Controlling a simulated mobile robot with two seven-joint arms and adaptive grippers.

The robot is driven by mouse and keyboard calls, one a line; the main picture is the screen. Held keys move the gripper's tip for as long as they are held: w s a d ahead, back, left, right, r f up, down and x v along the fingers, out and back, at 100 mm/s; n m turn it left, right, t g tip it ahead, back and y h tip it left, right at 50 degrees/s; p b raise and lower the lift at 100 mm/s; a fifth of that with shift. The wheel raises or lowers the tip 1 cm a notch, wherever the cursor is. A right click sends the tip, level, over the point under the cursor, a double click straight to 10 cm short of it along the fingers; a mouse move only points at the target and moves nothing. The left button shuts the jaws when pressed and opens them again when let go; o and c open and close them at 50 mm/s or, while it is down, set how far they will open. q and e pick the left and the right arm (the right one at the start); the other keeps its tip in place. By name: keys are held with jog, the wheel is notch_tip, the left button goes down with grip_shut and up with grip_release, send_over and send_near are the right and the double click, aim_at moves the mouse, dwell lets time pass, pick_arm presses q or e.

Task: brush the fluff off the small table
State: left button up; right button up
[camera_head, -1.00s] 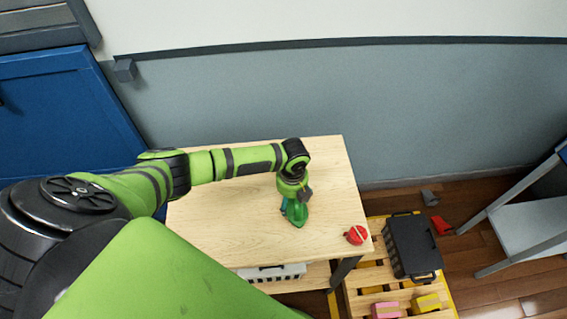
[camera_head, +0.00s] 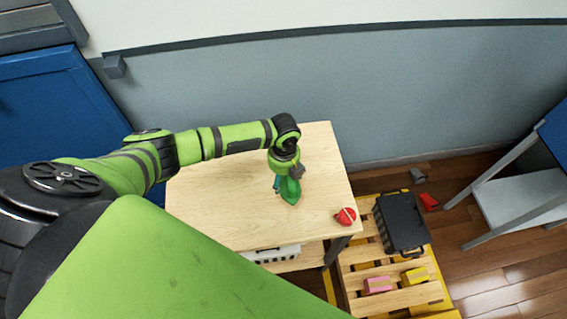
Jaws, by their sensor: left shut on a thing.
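The small table (camera_head: 225,215) has a light wood top and stands against the grey-blue wall. My left gripper (camera_head: 287,180) points down over the right half of the top, shut on a green brush (camera_head: 290,192). The brush's lower end is at or just above the tabletop; I cannot tell whether it touches. No fluff can be made out on the visible top. My right gripper is not in view.
A red round object (camera_head: 345,216) sits at the table's right front corner. A wooden pallet (camera_head: 352,257) to the right holds a black case (camera_head: 400,222), a pink block (camera_head: 377,284) and a yellow block (camera_head: 414,276). A white crate (camera_head: 270,254) is on the lower shelf.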

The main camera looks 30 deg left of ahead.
pick_arm(q)
jog(key=shift+r, duration=0.25)
jog(key=shift+r, duration=1.45)
